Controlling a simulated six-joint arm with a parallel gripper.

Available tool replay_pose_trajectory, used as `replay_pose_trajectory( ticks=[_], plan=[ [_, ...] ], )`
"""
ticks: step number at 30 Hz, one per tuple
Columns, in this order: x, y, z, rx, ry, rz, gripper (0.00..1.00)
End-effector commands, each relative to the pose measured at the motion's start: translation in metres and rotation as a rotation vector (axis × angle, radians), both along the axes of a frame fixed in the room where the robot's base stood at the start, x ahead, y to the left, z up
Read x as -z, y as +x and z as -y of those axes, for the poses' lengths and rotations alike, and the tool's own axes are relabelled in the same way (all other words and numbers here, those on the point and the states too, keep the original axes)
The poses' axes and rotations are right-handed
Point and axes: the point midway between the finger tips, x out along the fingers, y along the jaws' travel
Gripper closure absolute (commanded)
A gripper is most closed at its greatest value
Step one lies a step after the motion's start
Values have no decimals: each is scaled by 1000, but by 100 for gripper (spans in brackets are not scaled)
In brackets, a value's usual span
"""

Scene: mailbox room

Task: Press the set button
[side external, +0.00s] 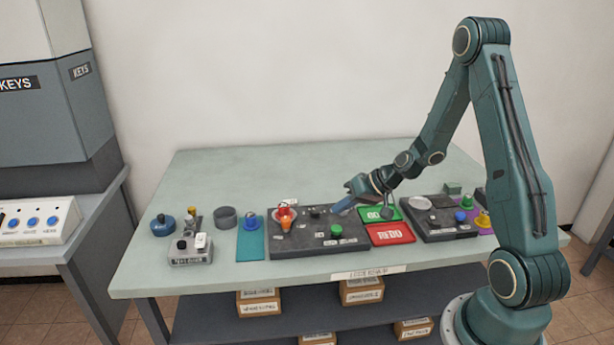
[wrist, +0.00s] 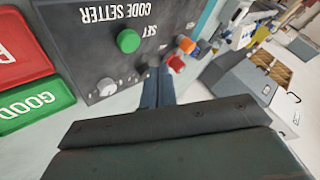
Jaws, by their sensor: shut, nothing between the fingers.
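The dark code setter panel (side external: 310,248) lies on the table, and it fills the top of the wrist view (wrist: 70,30). A round green button (wrist: 128,40) sits on it, with the label SET printed beside it. The green button also shows in the side view (side external: 336,231). My gripper (side external: 335,211) is shut and empty, close over the panel's rear right part. In the wrist view its closed fingers (wrist: 157,70) point at the panel, below and to the right of the green button, apart from it. The fingertips' exact height over the panel cannot be told.
A white knob (wrist: 106,87) and orange and red parts (side external: 286,218) are on the same panel. A green GOOD tray (side external: 372,214) and a red REDO tray (side external: 391,234) lie right of it. Another dark panel (side external: 440,232) is further right. The table's back left is clear.

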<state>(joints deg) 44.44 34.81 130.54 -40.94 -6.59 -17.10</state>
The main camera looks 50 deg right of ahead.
Motion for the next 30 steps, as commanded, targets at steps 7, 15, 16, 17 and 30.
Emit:
replay_pose_trajectory(
  ticks=[7,15,16,17,30],
  plan=[
    [-15,0,0,0,-1,1,100],
    [-17,0,0,0,0,0,100],
    [-17,0,0,0,0,0,100],
    [-17,0,0,0,0,0,100],
    [-18,0,-1,-4,-4,-1,100]
  ],
)
